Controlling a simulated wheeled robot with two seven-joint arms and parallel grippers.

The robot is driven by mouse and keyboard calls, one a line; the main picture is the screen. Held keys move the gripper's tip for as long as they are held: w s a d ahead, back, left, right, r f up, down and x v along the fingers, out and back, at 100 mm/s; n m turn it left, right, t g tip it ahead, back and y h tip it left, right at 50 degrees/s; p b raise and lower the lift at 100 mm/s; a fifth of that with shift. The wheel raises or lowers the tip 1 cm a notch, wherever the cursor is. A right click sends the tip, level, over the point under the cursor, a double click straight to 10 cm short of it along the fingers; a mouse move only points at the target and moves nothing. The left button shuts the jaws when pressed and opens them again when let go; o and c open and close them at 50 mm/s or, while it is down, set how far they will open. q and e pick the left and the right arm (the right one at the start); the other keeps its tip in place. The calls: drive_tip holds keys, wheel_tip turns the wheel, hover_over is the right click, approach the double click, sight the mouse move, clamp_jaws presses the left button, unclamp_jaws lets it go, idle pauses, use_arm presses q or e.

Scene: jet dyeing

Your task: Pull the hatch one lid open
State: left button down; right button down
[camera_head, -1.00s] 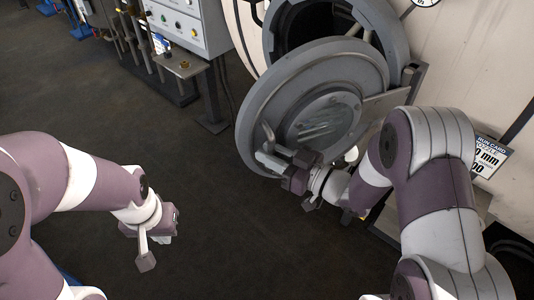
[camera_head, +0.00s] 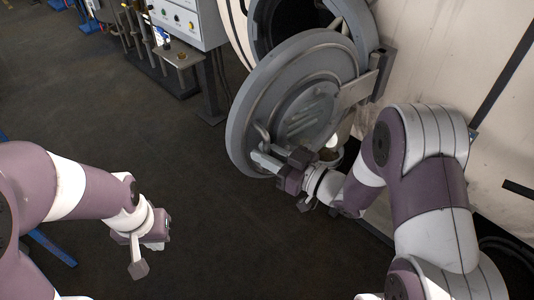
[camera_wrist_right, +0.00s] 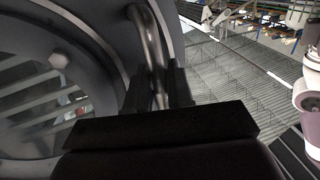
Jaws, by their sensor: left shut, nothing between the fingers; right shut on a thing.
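The hatch one lid (camera_head: 298,95) is a round grey disc with a ribbed centre, swung partly away from the dark round hatch opening (camera_head: 289,22) behind it. Its curved metal handle (camera_wrist_right: 150,45) stands out from the lid near the rim. My right gripper (camera_head: 258,160) is shut on the handle; in the right wrist view, its two dark fingers (camera_wrist_right: 158,88) sit on either side of the bar. The lid also fills the left of the right wrist view (camera_wrist_right: 100,22). My left gripper (camera_head: 155,240) is shut and empty, low over the floor, apart from the lid.
A control panel (camera_head: 183,20) on a stand is at the upper left of the lid, with a small shelf (camera_head: 178,56) beside it. The pale machine wall (camera_head: 430,50) is on the right. Dark floor (camera_head: 130,125) to the left of the lid is clear.

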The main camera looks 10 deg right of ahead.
drive_tip(key=c, duration=1.2)
unclamp_jaws()
drive_tip(key=shift+o, duration=0.2)
drive_tip(key=shift+d, duration=0.1)
drive_tip(key=b+v, duration=0.2)
drive_tip(key=v, duration=1)
drive_tip(key=shift+s+d+b, duration=0.2)
drive_tip(key=shift+b, duration=0.2)
